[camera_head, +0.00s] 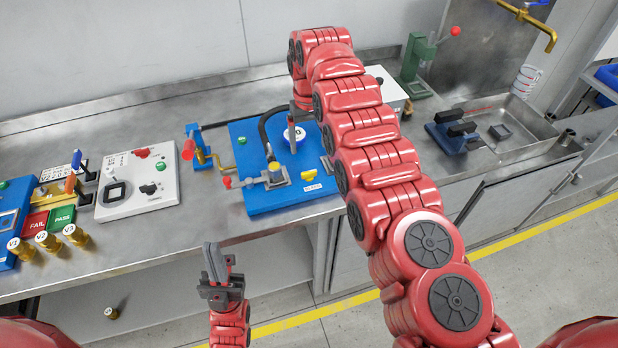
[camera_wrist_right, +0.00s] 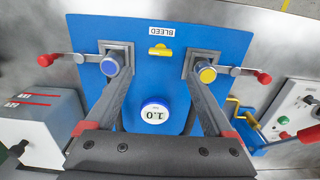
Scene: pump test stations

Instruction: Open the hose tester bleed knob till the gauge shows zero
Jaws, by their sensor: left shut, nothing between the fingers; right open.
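The hose tester is a blue panel (camera_head: 262,199) on the steel bench, also seen in the right wrist view (camera_wrist_right: 225,45). Its yellow bleed knob (camera_wrist_right: 160,50) sits beside the BLEED label (camera_wrist_right: 173,31); the knob also shows in the head view (camera_head: 309,175). The round gauge (camera_wrist_right: 155,113) reads 1.0 and shows in the head view (camera_head: 294,133). My right gripper (camera_wrist_right: 157,76) is open above the panel, its fingers spread either side of the gauge and knob, holding nothing. My left gripper (camera_head: 217,264) is shut and empty, in front of the bench edge.
A black hose bends beside the gauge. A white tester box (camera_head: 138,190) stands left. A grey box (camera_wrist_right: 35,128) shows at wrist-view left. My right arm hides some bench.

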